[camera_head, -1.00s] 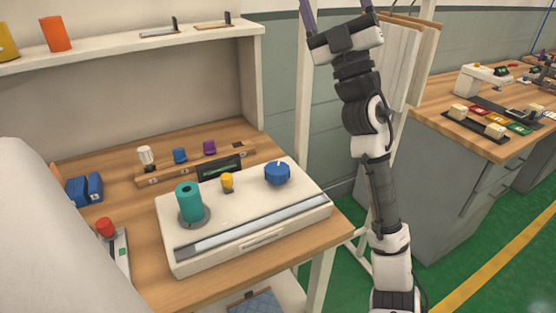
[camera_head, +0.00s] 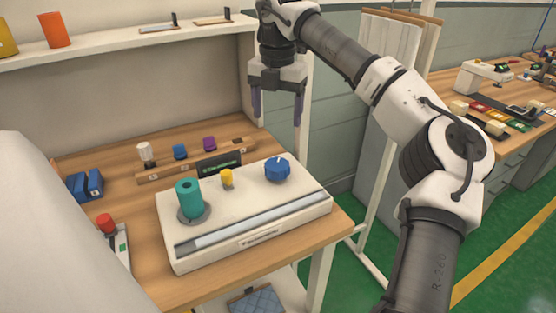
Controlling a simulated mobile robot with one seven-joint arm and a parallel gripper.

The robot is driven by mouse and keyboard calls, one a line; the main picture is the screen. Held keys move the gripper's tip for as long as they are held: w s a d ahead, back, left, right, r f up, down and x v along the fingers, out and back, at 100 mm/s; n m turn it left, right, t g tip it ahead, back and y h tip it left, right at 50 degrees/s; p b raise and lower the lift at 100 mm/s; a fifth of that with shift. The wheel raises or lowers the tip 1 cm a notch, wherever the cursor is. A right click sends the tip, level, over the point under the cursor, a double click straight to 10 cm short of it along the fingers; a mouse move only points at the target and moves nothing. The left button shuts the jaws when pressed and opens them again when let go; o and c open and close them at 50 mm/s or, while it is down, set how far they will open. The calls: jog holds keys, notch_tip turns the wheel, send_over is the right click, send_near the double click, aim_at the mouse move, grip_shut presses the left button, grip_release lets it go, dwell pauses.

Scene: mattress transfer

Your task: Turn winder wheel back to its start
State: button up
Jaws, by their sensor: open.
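The winder is a white box (camera_head: 240,210) on the wooden bench. A blue wheel (camera_head: 277,170) with a light pointer mark sits on its right rear part. A teal spool (camera_head: 188,198) stands on a grey disc at its left, with a small yellow knob (camera_head: 227,178) between them. A dark display (camera_head: 218,165) with green marks stands behind. My gripper (camera_head: 277,118) is open and empty, pointing down. It appears above the blue wheel in the picture, apart from it.
A wooden rack (camera_head: 195,162) with white, blue and purple pieces lies behind the winder. Blue blocks (camera_head: 85,187) and a red-topped device (camera_head: 107,226) are at the left. A white shelf (camera_head: 120,44) runs above the bench. A second workbench (camera_head: 490,130) is at the right.

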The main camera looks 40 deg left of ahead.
aim_at(278, 163)
notch_tip(278, 163, down, 14)
jog(key=shift+d+r+p, duration=0.1)
jog(key=shift+r+p, duration=0.05)
jog(key=shift+p, duration=0.8)
jog(key=c, duration=1)
jog(key=shift+o, duration=0.2)
